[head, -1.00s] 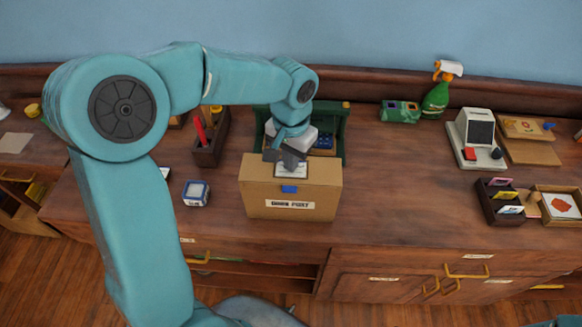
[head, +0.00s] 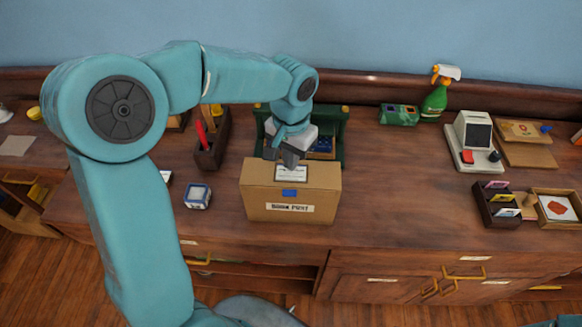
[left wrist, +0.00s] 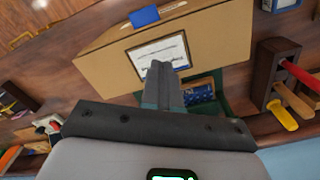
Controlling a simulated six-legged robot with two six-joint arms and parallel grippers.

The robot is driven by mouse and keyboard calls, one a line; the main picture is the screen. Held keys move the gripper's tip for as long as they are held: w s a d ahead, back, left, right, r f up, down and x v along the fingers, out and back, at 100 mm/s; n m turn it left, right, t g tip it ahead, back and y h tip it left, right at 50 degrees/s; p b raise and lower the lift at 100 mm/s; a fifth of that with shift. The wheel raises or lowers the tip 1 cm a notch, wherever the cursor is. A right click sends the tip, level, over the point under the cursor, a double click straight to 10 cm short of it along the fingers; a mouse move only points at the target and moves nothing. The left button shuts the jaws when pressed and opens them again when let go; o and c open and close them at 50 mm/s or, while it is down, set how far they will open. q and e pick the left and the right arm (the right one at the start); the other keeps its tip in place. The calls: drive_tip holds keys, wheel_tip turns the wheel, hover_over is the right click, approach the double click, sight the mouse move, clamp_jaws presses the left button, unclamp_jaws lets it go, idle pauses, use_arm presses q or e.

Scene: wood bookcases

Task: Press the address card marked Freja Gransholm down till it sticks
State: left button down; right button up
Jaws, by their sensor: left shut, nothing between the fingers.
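The address card (head: 291,173) is a white card with a dark border on top of a brown cardboard box (head: 290,202). It also shows in the left wrist view (left wrist: 160,54), lying on the box top; its writing is too small to read. A blue tab (head: 289,193) sits at the box's front edge. My left gripper (head: 281,158) is shut and empty, at the far edge of the card. In the left wrist view its fingertips (left wrist: 161,68) overlap the card; I cannot tell whether they touch it. My right gripper is not in view.
A green rack (head: 341,140) stands behind the box. The counter right of the box is clear.

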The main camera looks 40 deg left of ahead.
use_arm(q)
wheel_tip(320, 180, up, 5)
drive_tip(key=p, duration=0.3)
idle(0.4)
